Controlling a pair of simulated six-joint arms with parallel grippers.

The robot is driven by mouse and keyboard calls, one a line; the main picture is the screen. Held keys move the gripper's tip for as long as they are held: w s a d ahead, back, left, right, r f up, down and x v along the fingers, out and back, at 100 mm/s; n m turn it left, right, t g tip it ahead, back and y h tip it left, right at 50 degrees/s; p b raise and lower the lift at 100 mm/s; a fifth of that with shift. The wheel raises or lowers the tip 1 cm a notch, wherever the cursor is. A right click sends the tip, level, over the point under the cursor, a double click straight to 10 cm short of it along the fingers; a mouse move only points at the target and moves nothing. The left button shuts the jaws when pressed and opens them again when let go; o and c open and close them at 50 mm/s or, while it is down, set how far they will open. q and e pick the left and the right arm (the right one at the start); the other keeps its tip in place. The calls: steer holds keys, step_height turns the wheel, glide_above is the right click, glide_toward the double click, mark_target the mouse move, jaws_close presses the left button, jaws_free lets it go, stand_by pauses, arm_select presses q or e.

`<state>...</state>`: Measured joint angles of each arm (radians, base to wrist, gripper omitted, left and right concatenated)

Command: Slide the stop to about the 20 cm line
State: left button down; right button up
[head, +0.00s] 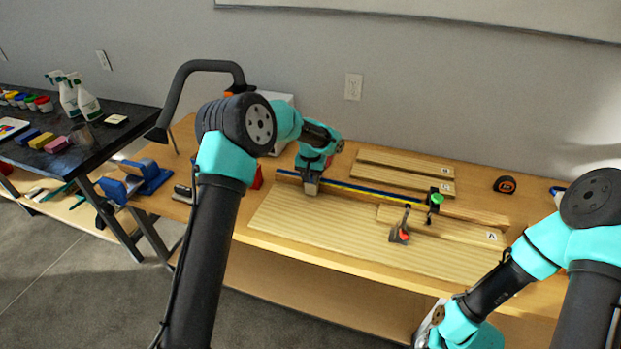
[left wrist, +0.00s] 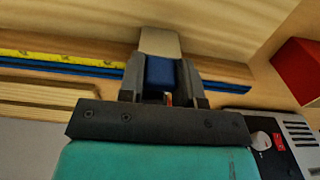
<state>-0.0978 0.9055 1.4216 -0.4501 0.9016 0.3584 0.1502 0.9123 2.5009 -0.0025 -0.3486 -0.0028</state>
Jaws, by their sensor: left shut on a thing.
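The stop (left wrist: 160,70) is a small block with a blue face and a pale tan part, seen in the left wrist view. My left gripper (head: 311,182) is shut on it at the left part of the rail. In the left wrist view its two dark fingers (left wrist: 160,84) sit on either side of the blue face. The rail (head: 375,193) carries a blue and yellow scale strip (left wrist: 50,60); its marks are too small to read. My right gripper (head: 432,322) is low at the right, in front of the bench, its fingers mostly hidden.
A wide ribbed board (head: 340,228) lies before the rail. A green-knobbed piece (head: 435,201) sits on the rail's right part. A red and grey tool (head: 400,230) stands on the board. Loose planks (head: 405,178) lie behind, with a tape measure (head: 505,185) further right.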

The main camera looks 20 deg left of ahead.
arm_select(q)
steer(key=d, duration=1.8)
steer(key=shift+s+d, duration=0.4)
steer(key=c, duration=0.8)
jaws_free()
steer(key=shift+a+r, duration=0.1)
steer(key=shift+r, duration=0.05)
step_height(320, 180, up, 17)
